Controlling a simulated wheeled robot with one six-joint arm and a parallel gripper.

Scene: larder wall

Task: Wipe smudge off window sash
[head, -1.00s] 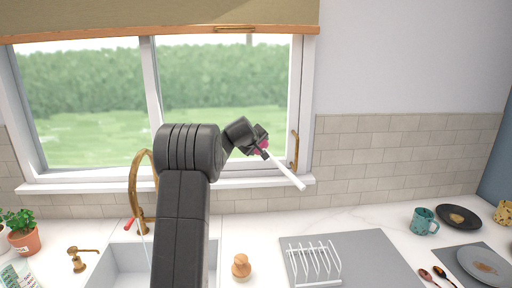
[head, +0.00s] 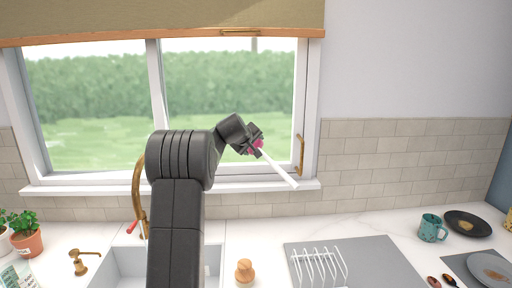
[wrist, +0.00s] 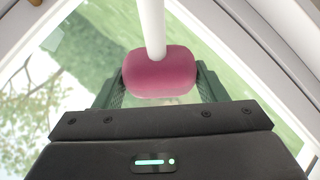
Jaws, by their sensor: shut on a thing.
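My gripper (head: 254,139) is shut on the pink block of a wiping tool (head: 279,170), whose white rod points down and right in the head view. In the wrist view the pink block (wrist: 160,72) sits between the two fingers, and the white rod runs away from it. The window sash (head: 232,178) is white and stands behind my gripper, with a brass handle (head: 299,152) on its right side. I cannot tell whether the tool touches the sash. A faint greenish patch (wrist: 52,40) shows at upper left in the wrist view; I cannot tell whether it is the smudge.
A brass tap (head: 137,190) rises by the sink left of my arm. A white rack (head: 318,266) stands on a grey mat (head: 375,262). A wooden-topped brush (head: 244,271), teal mug (head: 431,227) and dark plate (head: 467,223) are on the counter. A blind (head: 120,15) hangs above.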

